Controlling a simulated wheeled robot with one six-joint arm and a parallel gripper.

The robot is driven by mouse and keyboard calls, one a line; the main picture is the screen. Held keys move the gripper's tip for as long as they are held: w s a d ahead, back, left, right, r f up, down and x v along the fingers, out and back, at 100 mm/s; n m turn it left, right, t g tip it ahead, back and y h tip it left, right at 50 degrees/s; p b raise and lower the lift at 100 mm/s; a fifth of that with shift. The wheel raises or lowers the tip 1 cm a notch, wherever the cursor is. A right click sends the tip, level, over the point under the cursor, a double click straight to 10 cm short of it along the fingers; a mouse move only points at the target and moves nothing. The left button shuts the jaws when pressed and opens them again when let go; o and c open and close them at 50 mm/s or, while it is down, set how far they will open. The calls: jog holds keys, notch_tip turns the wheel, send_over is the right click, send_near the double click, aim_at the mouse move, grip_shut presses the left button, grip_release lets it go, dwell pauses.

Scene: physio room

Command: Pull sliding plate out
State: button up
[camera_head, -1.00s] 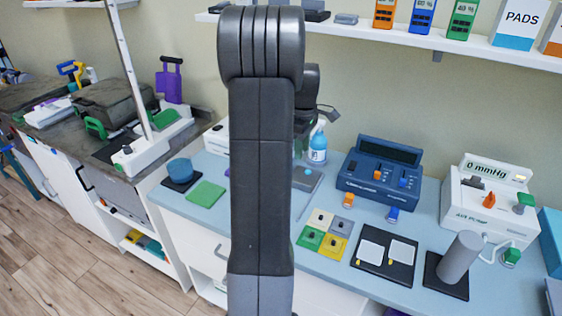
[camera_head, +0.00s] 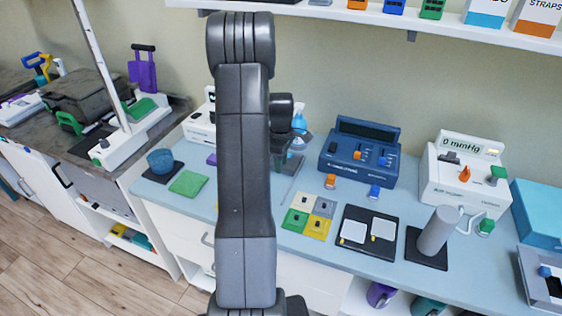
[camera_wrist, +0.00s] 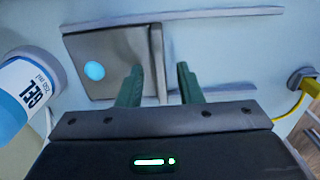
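The sliding plate (camera_wrist: 105,62) is a flat grey piece with a pale blue dot, lying between two grey rails in the wrist view. An upright lip (camera_wrist: 157,60) stands at its right edge. My gripper (camera_wrist: 160,70) has two dark green fingers, one on each side of this lip, with visible gaps. It is open, and I see no firm contact. In the head view, my arm hides most of the gripper and the plate.
A gel bottle (camera_wrist: 28,88) stands close at left in the wrist view. A yellow cable with a grey plug (camera_wrist: 302,78) lies at right. In the head view, a blue device (camera_head: 360,152), colored tiles (camera_head: 309,215) and a black mat (camera_head: 368,246) occupy the counter right of my arm.

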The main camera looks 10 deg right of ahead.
jog(key=shift+f, duration=0.2)
grip_shut()
jog(key=s+a+b, duration=0.1)
jog(key=s+a, duration=0.1)
jog(key=s, duration=0.1)
jog(key=s+a+b, duration=0.1)
jog(key=s+a, duration=0.1)
jog(key=s, duration=0.2)
jog(key=s+a+b, duration=0.1)
jog(key=s+a, duration=0.2)
jog(key=shift+s+b, duration=0.25)
jog(key=shift+b, duration=0.05)
grip_release()
